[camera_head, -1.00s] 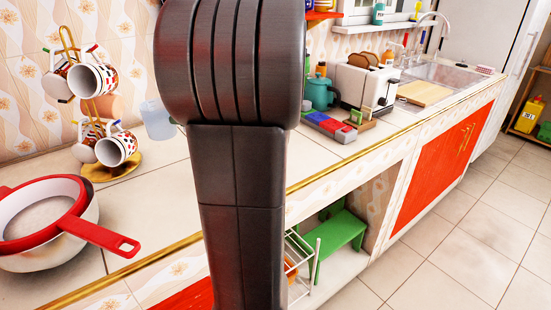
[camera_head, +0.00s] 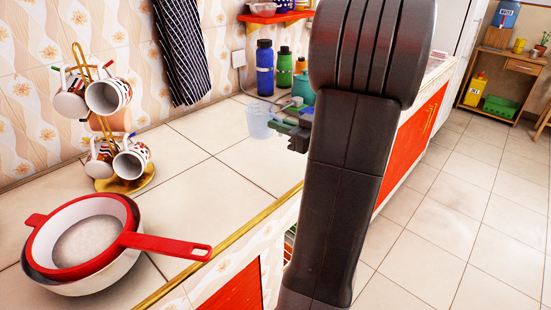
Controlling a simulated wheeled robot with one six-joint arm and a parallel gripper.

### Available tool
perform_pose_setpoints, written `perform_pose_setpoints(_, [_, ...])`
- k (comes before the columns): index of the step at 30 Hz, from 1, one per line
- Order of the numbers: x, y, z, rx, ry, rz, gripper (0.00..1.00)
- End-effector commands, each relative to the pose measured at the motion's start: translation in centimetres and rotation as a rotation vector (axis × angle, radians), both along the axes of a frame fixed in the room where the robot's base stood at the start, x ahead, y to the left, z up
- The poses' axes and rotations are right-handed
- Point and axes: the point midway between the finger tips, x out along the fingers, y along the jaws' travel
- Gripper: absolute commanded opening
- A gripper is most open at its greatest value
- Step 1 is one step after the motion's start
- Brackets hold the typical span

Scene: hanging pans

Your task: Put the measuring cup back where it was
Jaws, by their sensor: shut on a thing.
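The measuring cup (camera_head: 258,122) is a clear, pale blue cup. It shows just left of my arm, over the back part of the counter. My gripper (camera_head: 278,127) is seen from the side, dark with greenish parts, and is shut on the cup's right side. The cup looks upright. My large dark arm hides the wrist and part of the counter behind it. I cannot tell whether the cup's base touches the counter.
A mug tree (camera_head: 150,178) with several mugs stands at the left. A red-handled strainer (camera_head: 165,245) sits in a pan at front left. Blue (camera_head: 264,68) and green (camera_head: 285,66) bottles stand behind the cup. The tiled counter (camera_head: 205,190) between is clear.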

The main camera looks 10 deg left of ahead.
Motion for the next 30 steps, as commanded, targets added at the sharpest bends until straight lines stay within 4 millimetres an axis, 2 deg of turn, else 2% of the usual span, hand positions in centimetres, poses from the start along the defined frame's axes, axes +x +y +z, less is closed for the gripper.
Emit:
perform_pose_setpoints(6, [0.0,0.0,-3.8,0.002,0.007,0.000,0.00])
perform_pose_setpoints(14, [0.0,0.0,-6.1,0.002,0.004,0.000,0.00])
perform_pose_setpoints(21, [0.0,0.0,-9.0,0.002,0.005,-0.001,0.00])
perform_pose_setpoints(30, [0.0,0.0,-9.5,0.000,0.001,-0.001,0.00])
